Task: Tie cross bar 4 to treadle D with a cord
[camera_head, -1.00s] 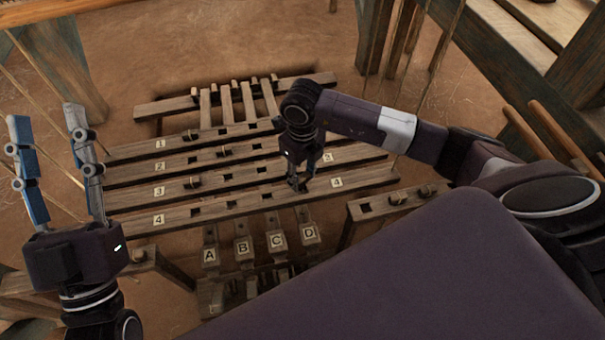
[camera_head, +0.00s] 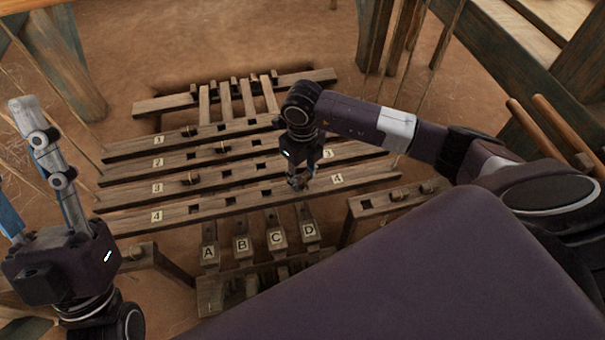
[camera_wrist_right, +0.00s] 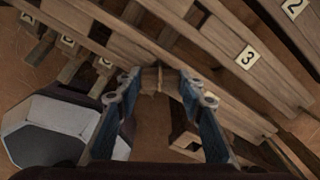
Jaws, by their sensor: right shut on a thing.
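Cross bar 4 (camera_head: 232,207) is the nearest of the slatted cross bars, with square holes and a 4 label at each end. Treadle D (camera_head: 309,230) is the rightmost of the labelled treadles, just below the bar's near edge. My right gripper (camera_head: 298,184) is over the right part of cross bar 4. In the right wrist view, its fingers (camera_wrist_right: 157,82) are shut on a small brown peg (camera_wrist_right: 155,75) with a pale cord band. Whether the cord reaches treadle D is hidden. My left gripper (camera_head: 28,165) is open and empty at the left, partly out of frame.
Treadles A (camera_head: 209,253), B (camera_head: 241,244) and C (camera_head: 275,238) stand left of D. A short side beam (camera_head: 378,202) is at the right.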

